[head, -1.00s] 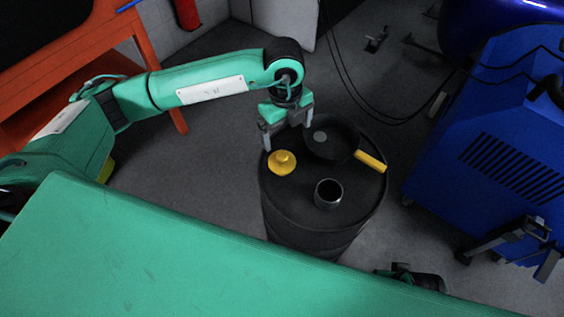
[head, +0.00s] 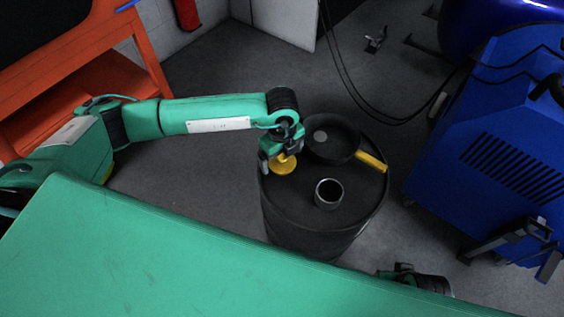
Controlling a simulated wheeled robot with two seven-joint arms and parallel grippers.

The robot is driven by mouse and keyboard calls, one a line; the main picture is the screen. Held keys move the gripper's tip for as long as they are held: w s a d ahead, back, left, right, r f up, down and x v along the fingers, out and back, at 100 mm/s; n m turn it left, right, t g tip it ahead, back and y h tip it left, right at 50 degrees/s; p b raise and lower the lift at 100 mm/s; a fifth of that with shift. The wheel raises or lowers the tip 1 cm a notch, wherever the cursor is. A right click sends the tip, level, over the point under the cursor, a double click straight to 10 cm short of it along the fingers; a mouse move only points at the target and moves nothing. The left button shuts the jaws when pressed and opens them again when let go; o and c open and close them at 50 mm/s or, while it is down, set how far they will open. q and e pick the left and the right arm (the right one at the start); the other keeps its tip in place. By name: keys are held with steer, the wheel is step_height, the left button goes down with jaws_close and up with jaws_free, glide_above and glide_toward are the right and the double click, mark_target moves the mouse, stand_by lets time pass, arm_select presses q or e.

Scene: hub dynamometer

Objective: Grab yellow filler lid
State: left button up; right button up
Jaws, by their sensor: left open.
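The yellow filler lid (head: 284,168) lies on top of the black drum (head: 302,209), near its left rim. It is a round disc with a raised knob, and its upper part is partly covered by my gripper. My left gripper (head: 278,161) is open and points down over the lid, with its fingers at the knob. I cannot tell whether the fingers touch it. My right gripper cannot be made out; a dark part of my own body (head: 418,279) shows at the lower edge.
A black round pan-like piece with a yellow handle (head: 371,161) lies behind and right of the lid. A short open metal cup (head: 328,193) stands on the drum's front part. A blue machine (head: 480,150) stands right, an orange bench (head: 130,85) left. Cables hang behind.

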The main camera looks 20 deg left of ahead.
arm_select(q)
steer(key=shift+f, duration=0.45)
steer(key=c, duration=1.1)
steer(key=shift+r, duration=0.1)
